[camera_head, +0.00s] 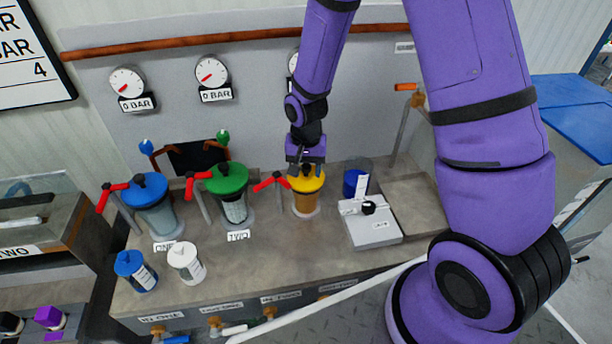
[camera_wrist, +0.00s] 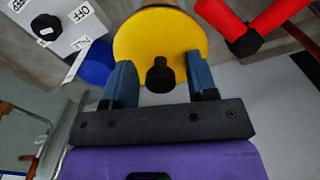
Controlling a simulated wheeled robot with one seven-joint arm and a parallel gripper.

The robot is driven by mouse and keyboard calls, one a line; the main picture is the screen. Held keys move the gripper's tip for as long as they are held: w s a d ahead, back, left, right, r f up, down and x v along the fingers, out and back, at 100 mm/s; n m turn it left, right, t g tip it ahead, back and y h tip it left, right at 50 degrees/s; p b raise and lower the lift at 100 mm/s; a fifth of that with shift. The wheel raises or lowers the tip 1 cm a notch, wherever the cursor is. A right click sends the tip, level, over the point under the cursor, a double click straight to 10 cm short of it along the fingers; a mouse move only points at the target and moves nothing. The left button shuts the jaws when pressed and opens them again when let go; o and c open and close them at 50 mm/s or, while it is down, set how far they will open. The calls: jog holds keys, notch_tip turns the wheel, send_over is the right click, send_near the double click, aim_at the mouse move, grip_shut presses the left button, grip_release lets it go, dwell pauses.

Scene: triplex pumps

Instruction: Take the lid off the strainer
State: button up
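A strainer with a yellow lid (camera_head: 311,184) and an amber body (camera_head: 306,204) stands upright on the bench, lid on. The yellow lid (camera_wrist: 150,35) has a black knob (camera_wrist: 160,76) in the wrist view. My gripper (camera_head: 305,164) is right at this lid, hiding its knob in the head view. In the wrist view my gripper (camera_wrist: 160,70) is open, its two blue fingers on either side of the knob with gaps. Two more strainers stand to the left, one with a blue lid (camera_head: 146,190) and one with a green lid (camera_head: 227,179).
Red-handled valves (camera_head: 270,181) stand beside the strainers; one red handle (camera_wrist: 270,20) is close to the lid. A white switch box (camera_head: 374,232) and a blue container (camera_head: 352,184) are to the right. A blue bottle (camera_head: 136,270) and a white bottle (camera_head: 187,262) stand in front.

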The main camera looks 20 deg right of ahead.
jog(key=c, duration=0.8)
jog(key=shift+r, duration=0.15)
